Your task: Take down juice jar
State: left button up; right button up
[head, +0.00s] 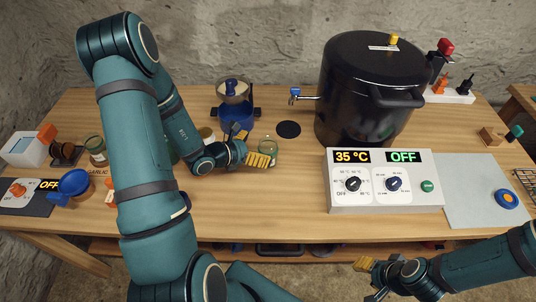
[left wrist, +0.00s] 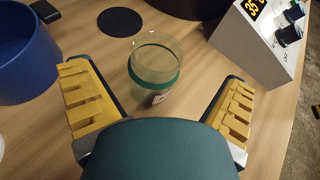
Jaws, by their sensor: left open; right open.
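A clear glass jar with a green band (left wrist: 156,62) stands upright on the table in the left wrist view, open at the top. Part of a pale label shows low on its side; I cannot read it, so I cannot tell whether it is the juice jar. In the head view the jar (head: 267,146) shows just beyond my left gripper (head: 252,147). My left gripper is open, with its yellow fingers on either side of the jar, apart from it. My right gripper (head: 369,280) is open and empty, near the table's front edge at lower right.
A black pot (head: 365,95) stands behind a control box (head: 385,197) reading 35 °C and OFF. A blue vessel (head: 237,117) and a black disc (head: 289,129) are near the jar. The front middle is clear.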

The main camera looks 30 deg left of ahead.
aim_at(275, 143)
pick_arm(q)
jog(key=x, duration=0.4)
jog(key=shift+w+a+f, duration=0.1)
jog(key=shift+w+f, duration=0.15)
jog(key=shift+w, duration=0.1)
jog(key=c, duration=1.4)
